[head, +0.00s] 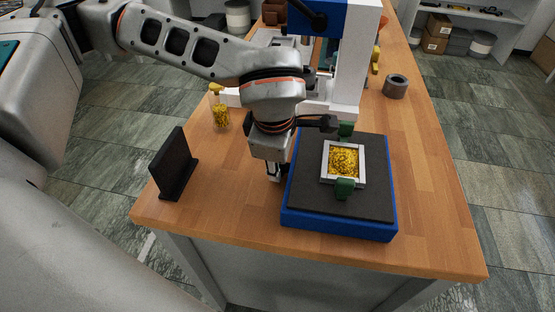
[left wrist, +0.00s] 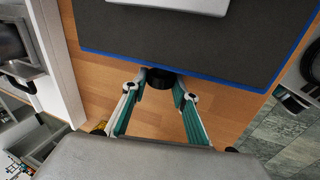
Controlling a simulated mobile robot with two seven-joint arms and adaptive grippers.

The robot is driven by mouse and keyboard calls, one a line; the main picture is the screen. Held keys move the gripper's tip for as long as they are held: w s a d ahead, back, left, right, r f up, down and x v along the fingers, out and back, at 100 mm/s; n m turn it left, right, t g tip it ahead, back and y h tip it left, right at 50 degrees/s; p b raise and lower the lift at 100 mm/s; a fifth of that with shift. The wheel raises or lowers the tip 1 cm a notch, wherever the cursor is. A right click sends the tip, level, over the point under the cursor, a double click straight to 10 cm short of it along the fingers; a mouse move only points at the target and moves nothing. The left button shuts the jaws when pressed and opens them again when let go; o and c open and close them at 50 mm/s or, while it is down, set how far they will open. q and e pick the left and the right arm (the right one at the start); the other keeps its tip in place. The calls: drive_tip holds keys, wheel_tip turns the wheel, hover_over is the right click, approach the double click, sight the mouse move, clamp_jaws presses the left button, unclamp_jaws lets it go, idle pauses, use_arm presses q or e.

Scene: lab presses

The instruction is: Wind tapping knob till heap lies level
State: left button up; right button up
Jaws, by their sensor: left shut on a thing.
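The tapping device has a blue base (head: 340,228) with a dark top plate (head: 310,190), near the front of the wooden table. On it a pale square frame (head: 327,165) sits between two green blocks (head: 344,189). The frame holds a heap of yellow granules (head: 343,161) with a bumpy top; its exact slope is hard to tell. My left gripper (head: 273,175) is at the base's left side. In the left wrist view its fingers (left wrist: 160,84) are shut on the black knob (left wrist: 162,78) at the base's edge. The head view hides the knob. My right gripper is out of view.
A dark upright panel (head: 174,165) stands at the table's left front. A jar of yellow granules (head: 221,117) stands behind it. A blue and white press (head: 352,70) rises at the back, with a grey ring (head: 395,86) to its right. The table's right side is clear.

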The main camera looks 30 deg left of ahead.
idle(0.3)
use_arm(q)
drive_tip(key=o, duration=1.1)
drive_tip(key=v, duration=1.2)
drive_tip(key=shift+s, duration=0.2)
drive_tip(key=shift+f, duration=0.15)
